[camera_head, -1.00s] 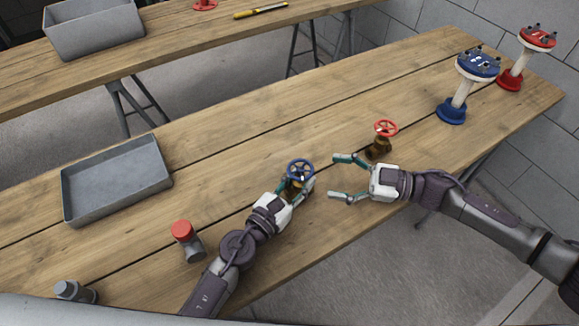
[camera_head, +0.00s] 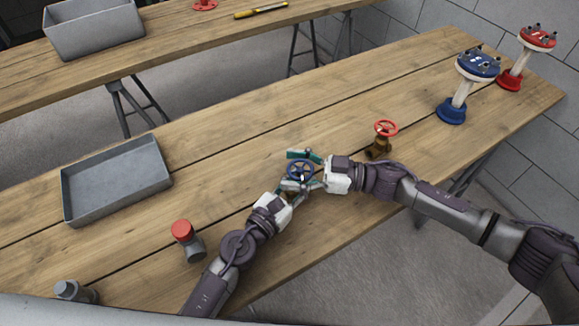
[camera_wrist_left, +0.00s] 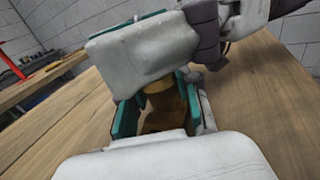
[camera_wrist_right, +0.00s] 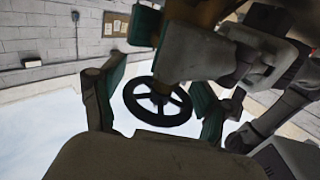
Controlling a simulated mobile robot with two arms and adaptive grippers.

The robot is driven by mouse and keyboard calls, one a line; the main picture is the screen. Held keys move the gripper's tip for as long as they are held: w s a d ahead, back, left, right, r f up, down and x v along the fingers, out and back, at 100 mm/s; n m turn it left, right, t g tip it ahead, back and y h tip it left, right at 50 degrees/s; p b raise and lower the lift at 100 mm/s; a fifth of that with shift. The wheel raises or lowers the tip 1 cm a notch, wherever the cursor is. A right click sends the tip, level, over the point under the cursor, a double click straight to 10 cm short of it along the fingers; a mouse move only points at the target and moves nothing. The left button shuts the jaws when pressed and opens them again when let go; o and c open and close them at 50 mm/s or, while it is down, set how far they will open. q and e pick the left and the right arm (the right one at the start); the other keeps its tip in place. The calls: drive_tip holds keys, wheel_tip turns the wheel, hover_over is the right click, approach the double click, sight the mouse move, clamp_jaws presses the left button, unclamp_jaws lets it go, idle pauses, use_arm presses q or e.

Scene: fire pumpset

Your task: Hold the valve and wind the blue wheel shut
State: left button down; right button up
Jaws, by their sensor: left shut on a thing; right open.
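The blue wheel (camera_head: 300,169) tops a brass valve on the wooden table, near the middle of the head view. My left gripper (camera_head: 288,193) is shut on the brass valve body (camera_wrist_left: 162,108), which shows between its fingers in the left wrist view. My right gripper (camera_head: 303,170) is open, with one finger on either side of the blue wheel. In the right wrist view the wheel (camera_wrist_right: 158,101) looks dark and sits between the spread fingers. I cannot tell whether either finger touches the rim. Most of the valve body is hidden by the grippers in the head view.
A second brass valve with a red wheel (camera_head: 386,128) stands just right of my right gripper. A grey tray (camera_head: 117,203) and a red-capped grey fitting (camera_head: 187,240) are at left. Blue (camera_head: 452,110) and red (camera_head: 511,80) stands are at far right. The table's middle back is clear.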

drive_tip(key=shift+a, duration=0.35)
drive_tip(key=c, duration=1)
drive_tip(key=shift+m+t, duration=0.3)
drive_tip(key=shift+t, duration=0.2)
drive_tip(key=m+t+h, duration=0.1)
drive_tip(key=m+t, duration=0.1)
drive_tip(key=m+t+h, duration=0.1)
drive_tip(key=m+t, duration=0.1)
drive_tip(key=t, duration=0.1)
drive_tip(key=w+m+t+h, duration=0.1)
drive_tip(key=m+t, duration=0.1)
drive_tip(key=t, duration=0.1)
drive_tip(key=shift+d+h, duration=0.1)
drive_tip(key=shift+h, duration=0.3)
drive_tip(key=m+t+h, duration=0.2)
drive_tip(key=t+h, duration=0.1)
drive_tip(key=m+t+h, duration=0.1)
drive_tip(key=m, duration=0.1)
drive_tip(key=shift+w+d+r+t+h, duration=0.15)
drive_tip(key=shift+w+d+t+h, duration=0.15)
drive_tip(key=shift+w+t, duration=0.1)
drive_tip(key=shift+w+d+m+t+h, duration=0.1)
drive_tip(key=shift+d+m+t+h, duration=0.1)
drive_tip(key=shift+m+t+h, duration=0.6)
use_arm(q)
drive_tip(key=shift+f, duration=0.1)
use_arm(e)
drive_tip(key=shift+d+h, duration=0.1)
drive_tip(key=shift+h, duration=0.5)
